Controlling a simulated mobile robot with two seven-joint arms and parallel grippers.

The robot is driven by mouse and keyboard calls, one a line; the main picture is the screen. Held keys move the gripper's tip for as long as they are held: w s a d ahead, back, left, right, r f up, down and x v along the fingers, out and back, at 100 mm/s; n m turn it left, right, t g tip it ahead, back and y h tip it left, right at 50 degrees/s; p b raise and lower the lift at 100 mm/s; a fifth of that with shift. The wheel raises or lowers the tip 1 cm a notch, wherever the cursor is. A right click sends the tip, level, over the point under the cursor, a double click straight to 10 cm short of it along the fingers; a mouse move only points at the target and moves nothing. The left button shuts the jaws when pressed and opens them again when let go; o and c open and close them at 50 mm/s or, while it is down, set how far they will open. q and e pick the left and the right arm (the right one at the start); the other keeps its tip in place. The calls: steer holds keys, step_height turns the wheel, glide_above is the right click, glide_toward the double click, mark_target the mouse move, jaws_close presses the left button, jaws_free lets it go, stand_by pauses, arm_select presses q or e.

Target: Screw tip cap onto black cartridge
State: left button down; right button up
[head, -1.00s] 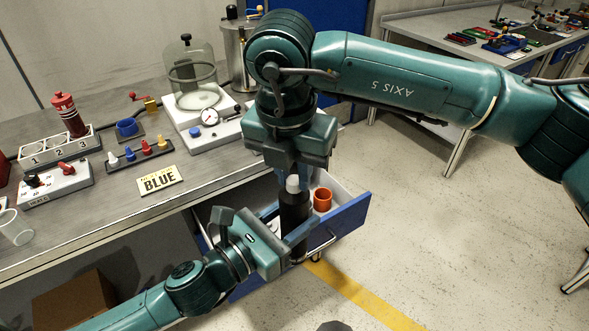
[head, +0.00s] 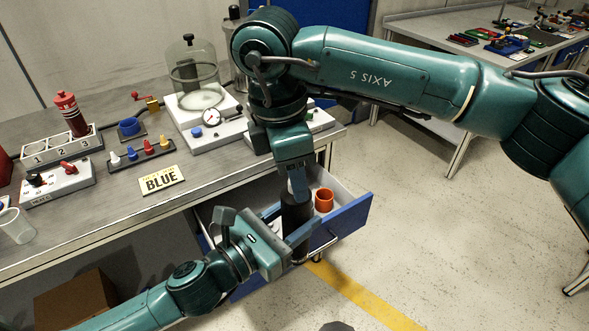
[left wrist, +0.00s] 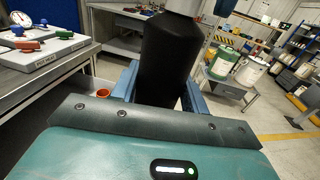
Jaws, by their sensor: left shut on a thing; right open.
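The black cartridge (head: 296,214) stands upright, held above the front edge of the open drawer. My left gripper (head: 299,242) is shut on it; the left wrist view shows the cartridge (left wrist: 168,55) between the blue fingers. My right gripper (head: 298,190) is open, pointing down right over the cartridge's top. It hides the top in the head view, so I cannot tell whether it touches. A pale grey-white piece (left wrist: 186,6) shows at the cartridge's top in the left wrist view. Small white, blue, red and yellow pieces stand in a dark rack (head: 142,156) on the bench.
The open blue drawer (head: 345,218) behind the cartridge holds an orange cup (head: 324,200). On the bench are a sign reading BLUE (head: 161,180), a glass bell jar (head: 193,68), a switch box (head: 58,184) and a clear cup (head: 15,226).

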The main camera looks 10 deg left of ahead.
steer(key=shift+r, duration=2.3)
steer(key=shift+c, duration=0.3)
